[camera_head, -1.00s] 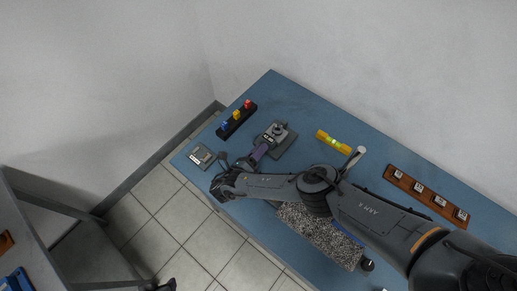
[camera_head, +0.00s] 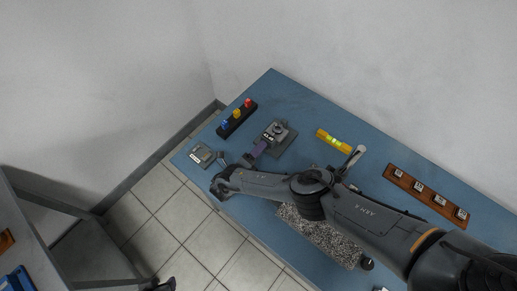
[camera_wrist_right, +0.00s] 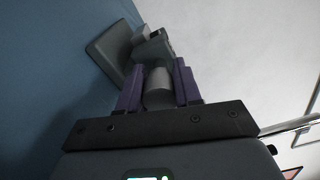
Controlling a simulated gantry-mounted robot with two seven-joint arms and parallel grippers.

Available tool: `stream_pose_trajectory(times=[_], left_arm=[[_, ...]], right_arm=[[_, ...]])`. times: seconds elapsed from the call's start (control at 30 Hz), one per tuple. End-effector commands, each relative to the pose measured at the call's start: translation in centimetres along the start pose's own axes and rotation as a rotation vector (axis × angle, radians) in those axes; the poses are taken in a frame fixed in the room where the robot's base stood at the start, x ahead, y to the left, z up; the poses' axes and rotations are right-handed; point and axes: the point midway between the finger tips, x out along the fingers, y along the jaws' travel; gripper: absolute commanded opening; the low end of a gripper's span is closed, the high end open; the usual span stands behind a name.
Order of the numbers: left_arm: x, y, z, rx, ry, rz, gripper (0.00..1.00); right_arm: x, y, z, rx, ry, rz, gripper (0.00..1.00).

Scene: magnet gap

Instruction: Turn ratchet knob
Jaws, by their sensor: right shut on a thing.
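The device with the ratchet knob stands on a grey base plate (camera_head: 288,143) on the blue table, with a round grey part on top and a small label on its near side. My right gripper (camera_head: 257,149) reaches its near-left side with purple fingers. In the right wrist view, the fingers of my right gripper (camera_wrist_right: 158,85) are shut on a grey cylindrical knob (camera_wrist_right: 158,95), with the device body and plate (camera_wrist_right: 110,48) just beyond. In the head view the knob is hidden. A dark, purple-tinted tip, apparently my left gripper (camera_head: 168,285), shows at the bottom edge; its jaws are unclear.
A black block with coloured knobs (camera_head: 237,119) and a small grey box (camera_head: 202,155) lie left of the device. A yellow level (camera_head: 333,141) and a brown switch strip (camera_head: 425,196) lie right. A speckled slab (camera_head: 318,233) sits under my right arm.

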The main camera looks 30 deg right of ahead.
Motion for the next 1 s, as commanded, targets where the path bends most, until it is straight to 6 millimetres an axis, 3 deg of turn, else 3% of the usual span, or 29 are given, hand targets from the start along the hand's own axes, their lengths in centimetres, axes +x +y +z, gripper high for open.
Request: stream_pose_trajectory(times=[0.07,0.1,0.23,0.67,1.0], left_arm=[[0.0,0.1,0.0,-0.004,0.0,0.003,0.43],[0.0,0.1,0.0,-0.005,0.001,0.004,0.43],[0.0,0.2,0.0,-0.007,0.001,0.005,0.43],[0.1,0.0,0.0,0.0,0.0,0.0,0.43],[0.0,-0.1,0.1,0.006,-0.002,-0.004,0.43]], right_arm=[[0.1,0.1,-0.1,0.0,0.0,0.001,0.03],[0.1,0.1,-0.1,0.0,0.0,0.001,0.38],[0.1,0.1,-0.1,0.0,0.0,0.001,0.58],[-0.7,0.1,0.0,0.001,0.0,0.001,0.59],[-6.1,0.0,0.0,0.001,0.0,0.002,0.59]])
